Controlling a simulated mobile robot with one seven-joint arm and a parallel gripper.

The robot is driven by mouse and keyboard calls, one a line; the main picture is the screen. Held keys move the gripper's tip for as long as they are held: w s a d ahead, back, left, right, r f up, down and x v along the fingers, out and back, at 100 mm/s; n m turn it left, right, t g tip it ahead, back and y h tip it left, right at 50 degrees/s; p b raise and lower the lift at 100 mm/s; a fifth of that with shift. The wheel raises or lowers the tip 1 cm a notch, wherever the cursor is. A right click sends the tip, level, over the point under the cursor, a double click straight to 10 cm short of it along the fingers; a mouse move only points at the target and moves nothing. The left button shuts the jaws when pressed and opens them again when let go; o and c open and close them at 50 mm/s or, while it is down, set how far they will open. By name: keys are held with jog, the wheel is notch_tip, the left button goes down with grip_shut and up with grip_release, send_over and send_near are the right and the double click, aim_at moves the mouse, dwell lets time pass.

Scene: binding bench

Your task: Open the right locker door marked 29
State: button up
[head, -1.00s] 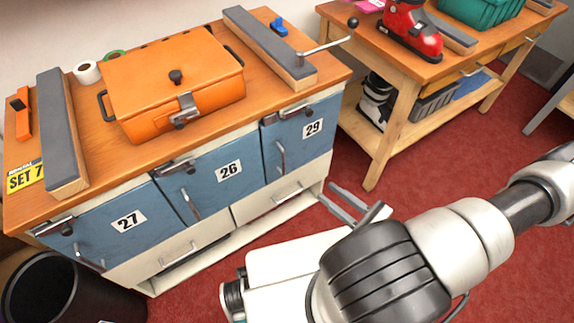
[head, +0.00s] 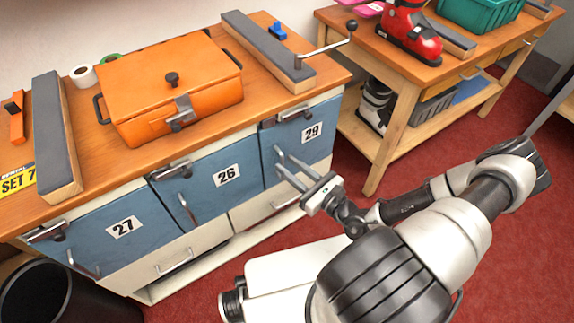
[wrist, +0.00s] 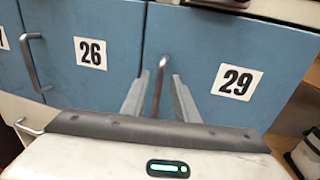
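The blue door marked 29 (head: 315,147) is the right door of the bench cabinet and looks shut. In the wrist view the door (wrist: 215,45) fills the upper right, with its upright metal handle (wrist: 158,88) near its left edge. My gripper (head: 279,161) is in front of this door at handle height, fingers pointing at it. In the wrist view my gripper (wrist: 156,90) is open, with one finger on each side of the handle and a gap visible on both sides. In the head view the fingers partly hide the handle.
Door 26 (head: 215,200) and door 27 (head: 105,245) are left of door 29, both shut. An orange box (head: 170,85) and grey-topped bars stand on the bench top. A wooden workbench (head: 365,50) stands to the right. A black bin (head: 40,295) is at lower left.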

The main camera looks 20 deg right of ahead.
jog(key=shift+w+a, duration=0.3)
jog(key=shift+w, duration=0.3)
grip_shut()
